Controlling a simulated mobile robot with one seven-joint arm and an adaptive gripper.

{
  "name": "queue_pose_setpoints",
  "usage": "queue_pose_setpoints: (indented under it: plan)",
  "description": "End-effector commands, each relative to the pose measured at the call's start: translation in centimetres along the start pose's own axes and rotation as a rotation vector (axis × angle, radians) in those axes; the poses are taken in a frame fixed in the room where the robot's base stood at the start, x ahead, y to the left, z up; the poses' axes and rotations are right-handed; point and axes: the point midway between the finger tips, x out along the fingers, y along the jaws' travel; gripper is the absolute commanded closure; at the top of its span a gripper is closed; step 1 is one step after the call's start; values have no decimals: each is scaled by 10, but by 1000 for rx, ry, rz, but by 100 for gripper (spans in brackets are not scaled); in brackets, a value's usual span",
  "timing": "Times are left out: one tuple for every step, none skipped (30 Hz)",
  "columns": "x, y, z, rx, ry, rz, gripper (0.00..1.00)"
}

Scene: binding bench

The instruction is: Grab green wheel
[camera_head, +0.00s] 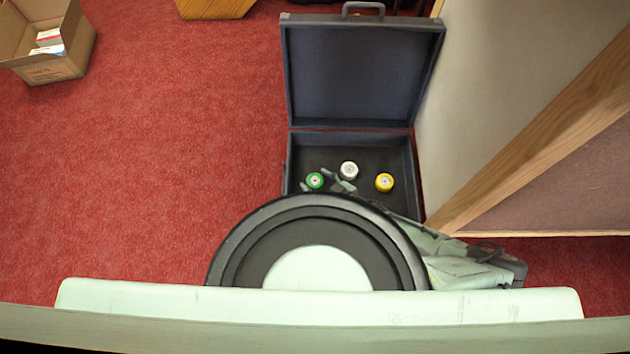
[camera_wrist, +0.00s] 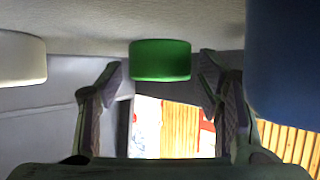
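The green wheel (camera_head: 314,180) sits on the floor of the open dark case, at the left of a white wheel and a yellow wheel. My gripper (camera_head: 342,182) is inside the case, just right of the green wheel and in front of the white one. In the wrist view, the green wheel (camera_wrist: 160,60) shows in the gap between my two spread fingers (camera_wrist: 160,80), beyond their tips. The gripper is open and holds nothing. My own body hides the near part of the case in the head view.
The white wheel (camera_head: 349,169) and yellow wheel (camera_head: 384,182) stand close by in the case (camera_head: 402,150). Its lid (camera_head: 362,72) is raised at the back. A wood-edged panel (camera_head: 540,130) borders the right. A cardboard box (camera_head: 50,70) is far left; red carpet between is clear.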

Motion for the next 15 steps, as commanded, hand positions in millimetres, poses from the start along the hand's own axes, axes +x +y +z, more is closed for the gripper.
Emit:
queue_pose_setpoints:
  plan:
    - [0,0,0,0,0,0,46]
    - [0,0,0,0,0,0,48]
    - [0,0,0,0,0,0,50]
    - [0,0,0,0,0,0,52]
    - [0,0,0,0,0,0,54]
    - [0,0,0,0,0,0,57]
    - [0,0,0,0,0,0,59]
    - [0,0,0,0,0,0,61]
    - [0,0,0,0,0,0,64]
    - [0,0,0,0,0,0,66]
    - [0,0,0,0,0,0,68]
    - [0,0,0,0,0,0,70]
    - [0,0,0,0,0,0,72]
    - [0,0,0,0,0,0,74]
    - [0,0,0,0,0,0,77]
